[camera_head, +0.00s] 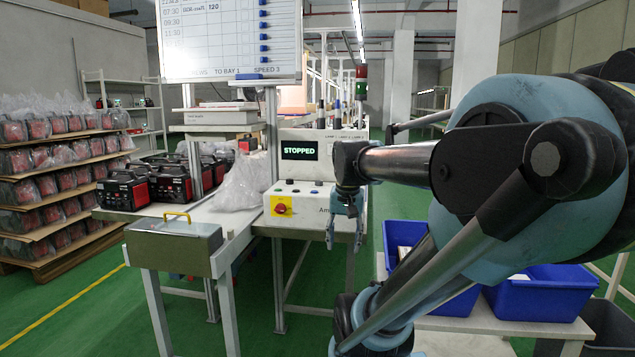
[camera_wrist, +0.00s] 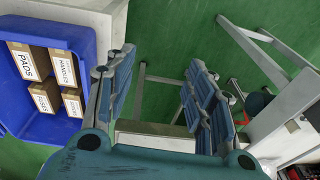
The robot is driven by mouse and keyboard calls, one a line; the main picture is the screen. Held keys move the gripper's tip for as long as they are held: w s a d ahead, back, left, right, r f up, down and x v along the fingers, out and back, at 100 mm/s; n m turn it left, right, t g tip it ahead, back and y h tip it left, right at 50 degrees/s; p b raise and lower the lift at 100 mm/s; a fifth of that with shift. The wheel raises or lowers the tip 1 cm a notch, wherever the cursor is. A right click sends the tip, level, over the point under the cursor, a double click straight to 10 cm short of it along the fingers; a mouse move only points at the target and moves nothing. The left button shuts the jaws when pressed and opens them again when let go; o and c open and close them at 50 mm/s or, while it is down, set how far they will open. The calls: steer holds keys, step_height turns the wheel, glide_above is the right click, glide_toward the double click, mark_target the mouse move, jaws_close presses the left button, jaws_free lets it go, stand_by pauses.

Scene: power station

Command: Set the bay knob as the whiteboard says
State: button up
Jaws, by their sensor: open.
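The whiteboard (camera_head: 228,40) stands behind the bench in the head view. Its bottom line reads "TO BAY 1" and "SPEED 3"; the left part of that line is hard to read. The control cabinet (camera_head: 318,168) has a display (camera_head: 299,151) reading "STOPPED". A red knob on a yellow plate (camera_head: 281,208) is on its front, with small buttons on the ledge above. I cannot tell which control is the bay knob. My gripper (camera_head: 345,236) is open and empty in front of the cabinet's right side. In the wrist view my gripper (camera_wrist: 160,85) points down over green floor.
A metal box with a yellow handle (camera_head: 175,246) stands on the bench's front left. Black-and-red units (camera_head: 150,186) and clear plastic wrap (camera_head: 243,183) lie behind it. Blue bins (camera_head: 540,290) stand at right; the wrist view shows one bin (camera_wrist: 45,120) holding labelled boxes.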

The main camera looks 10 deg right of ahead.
steer(key=w+r+m, duration=0.4)
steer(key=w+r, duration=0.6)
steer(key=w, duration=0.1)
step_height(320, 180, up, 12)
steer(key=m+g, duration=0.2)
steer(key=m, duration=1.2)
glide_above(319, 183)
steer(key=w, duration=0.2)
step_height(319, 183, down, 17)
steer(key=shift+s+d+r, duration=0.1)
steer(key=shift+d, duration=0.05)
steer(key=c, duration=1.1)
